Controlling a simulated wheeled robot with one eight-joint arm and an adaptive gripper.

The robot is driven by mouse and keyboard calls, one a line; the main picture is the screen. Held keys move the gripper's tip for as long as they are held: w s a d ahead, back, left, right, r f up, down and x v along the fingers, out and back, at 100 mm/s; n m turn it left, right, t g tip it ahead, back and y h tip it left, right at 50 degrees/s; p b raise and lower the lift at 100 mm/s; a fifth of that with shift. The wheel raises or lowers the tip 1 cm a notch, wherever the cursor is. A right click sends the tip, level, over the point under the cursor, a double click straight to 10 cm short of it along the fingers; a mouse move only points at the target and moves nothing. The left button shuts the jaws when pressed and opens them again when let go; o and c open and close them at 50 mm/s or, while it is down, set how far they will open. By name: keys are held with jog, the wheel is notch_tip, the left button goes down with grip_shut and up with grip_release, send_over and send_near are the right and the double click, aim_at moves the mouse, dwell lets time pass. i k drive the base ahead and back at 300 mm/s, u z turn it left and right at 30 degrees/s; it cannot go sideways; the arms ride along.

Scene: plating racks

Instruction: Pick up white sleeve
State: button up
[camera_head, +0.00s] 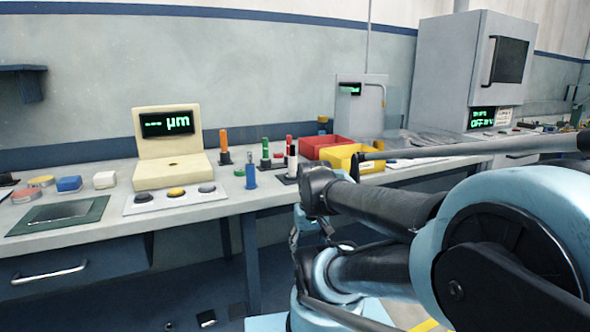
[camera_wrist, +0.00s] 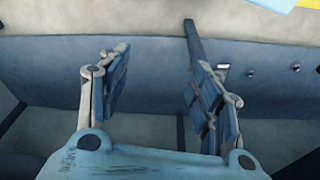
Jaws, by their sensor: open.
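The white sleeve (camera_head: 292,159) stands upright on a dark base on the bench, among other coloured sleeves, with a dark part showing at its top. My gripper (camera_head: 308,232) is in front of the bench's front edge, lower than the sleeve and apart from it. In the wrist view my gripper (camera_wrist: 155,82) is open, its two fingers apart with nothing between them. The white sleeve does not show in the wrist view.
Orange (camera_head: 224,141), green (camera_head: 265,148) and blue (camera_head: 251,172) sleeves stand near the white one. A red bin (camera_head: 322,142) and a yellow bin (camera_head: 343,157) are to its right. A cream gauge (camera_head: 169,172) and a button panel (camera_head: 150,207) are to the left.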

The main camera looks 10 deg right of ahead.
aim_at(293, 161)
jog(key=k, duration=1)
jog(key=u, duration=1.1)
jog(key=i, duration=0.45)
jog(key=z, duration=0.2)
